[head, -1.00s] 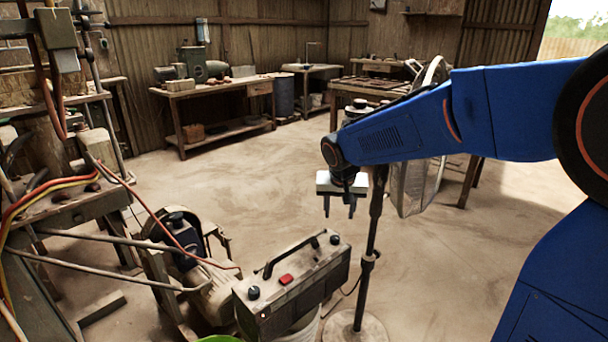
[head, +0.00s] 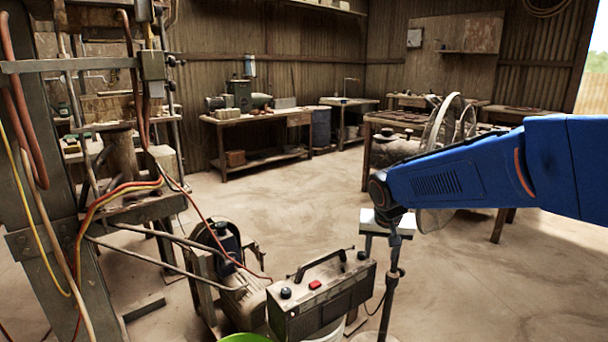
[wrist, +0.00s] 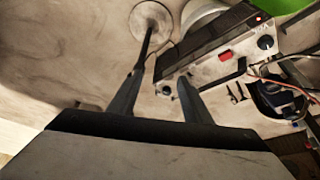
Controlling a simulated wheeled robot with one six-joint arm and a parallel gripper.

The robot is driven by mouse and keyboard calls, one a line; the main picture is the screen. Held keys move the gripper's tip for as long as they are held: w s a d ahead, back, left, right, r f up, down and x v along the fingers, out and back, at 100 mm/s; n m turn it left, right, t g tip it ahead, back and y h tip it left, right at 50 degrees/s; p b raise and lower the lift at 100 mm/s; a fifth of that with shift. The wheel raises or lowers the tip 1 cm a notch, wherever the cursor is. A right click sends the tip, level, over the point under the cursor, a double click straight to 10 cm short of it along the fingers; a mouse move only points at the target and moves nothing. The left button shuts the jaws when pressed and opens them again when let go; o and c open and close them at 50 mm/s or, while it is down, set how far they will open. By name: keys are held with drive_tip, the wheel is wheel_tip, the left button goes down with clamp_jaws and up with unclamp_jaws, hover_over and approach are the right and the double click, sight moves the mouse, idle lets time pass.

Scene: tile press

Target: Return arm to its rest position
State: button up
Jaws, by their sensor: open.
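My blue arm (head: 470,180) reaches in from the right edge of the head view. It ends in my gripper (head: 381,248), which has a pale body and two dark fingers pointing down. The gripper is open, with nothing between its fingers. In the head view it overlaps the upper part of a dark stand pole, right of and above a control box. The wrist view shows the two fingers spread apart (wrist: 160,82) above the floor area, with the pole and box beyond them.
The control box (head: 322,298) with a red button sits low in the middle, on a pale bucket. A standing fan (head: 440,122) is behind my arm. A motor (head: 240,295) and a cabled press frame (head: 70,220) fill the left. A workbench (head: 260,118) stands behind open floor.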

drive_tip(key=s+d+n, duration=0.1)
drive_tip(key=s+d, duration=0.3)
drive_tip(key=s, duration=1.1)
drive_tip(key=s+d+n+y, duration=0.1)
drive_tip(key=s+d, duration=0.3)
drive_tip(key=s, duration=1.2)
drive_tip(key=shift+s+n, duration=0.15)
drive_tip(key=shift+n, duration=0.15)
drive_tip(key=shift+r, duration=0.1)
